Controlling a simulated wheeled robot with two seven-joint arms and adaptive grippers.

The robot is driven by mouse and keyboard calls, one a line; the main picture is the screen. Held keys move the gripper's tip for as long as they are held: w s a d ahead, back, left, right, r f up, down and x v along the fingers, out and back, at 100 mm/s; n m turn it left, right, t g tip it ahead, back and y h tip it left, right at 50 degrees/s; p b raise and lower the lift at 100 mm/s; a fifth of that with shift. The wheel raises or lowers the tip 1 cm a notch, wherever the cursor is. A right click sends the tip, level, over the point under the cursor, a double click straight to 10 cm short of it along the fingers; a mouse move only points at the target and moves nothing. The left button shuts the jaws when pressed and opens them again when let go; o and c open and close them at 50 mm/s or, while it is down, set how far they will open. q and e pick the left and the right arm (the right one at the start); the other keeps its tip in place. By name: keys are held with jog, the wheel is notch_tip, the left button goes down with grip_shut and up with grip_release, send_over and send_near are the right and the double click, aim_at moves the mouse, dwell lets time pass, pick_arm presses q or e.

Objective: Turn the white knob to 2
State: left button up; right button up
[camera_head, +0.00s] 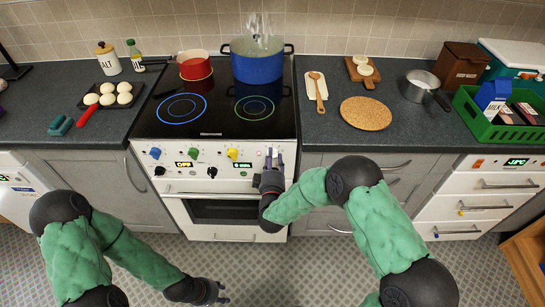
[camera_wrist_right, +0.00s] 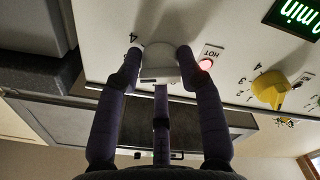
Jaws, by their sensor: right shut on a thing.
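The white knob (camera_wrist_right: 158,64) is on the stove's front panel. In the right wrist view my right gripper (camera_wrist_right: 157,66) has its fingers closed around the knob's sides. A numeral 4 is printed beside the knob, and a small dark mark shows on the knob; I cannot tell its exact setting. In the head view my right gripper (camera_head: 272,160) reaches the right end of the stove panel (camera_head: 215,172) and mostly hides the knob. My left gripper (camera_head: 218,292) hangs low over the floor, away from the stove, empty, with its fingers apart.
A yellow knob (camera_wrist_right: 270,88) sits beside the white one, with a lit red HOT lamp (camera_wrist_right: 205,64) between. A green knob (camera_head: 193,153) and a blue knob (camera_head: 155,153) are further left. A blue pot (camera_head: 257,68) and red pot (camera_head: 195,70) stand on the cooktop.

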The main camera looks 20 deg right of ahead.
jog(key=n, duration=0.2)
jog(key=n+p, duration=0.1)
jog(key=n, duration=0.1)
jog(key=n+p, duration=0.1)
jog(key=n, duration=0.1)
jog(key=shift+s+f, duration=0.15)
jog(key=shift+f, duration=0.15)
jog(key=shift+d+n, duration=0.1)
jog(key=shift+n, duration=0.3)
jog(key=o, duration=1.1)
jog(key=shift+o, duration=0.2)
jog(key=shift+d+r, duration=0.1)
jog(key=shift+r, duration=0.1)
jog(key=v, duration=1.2)
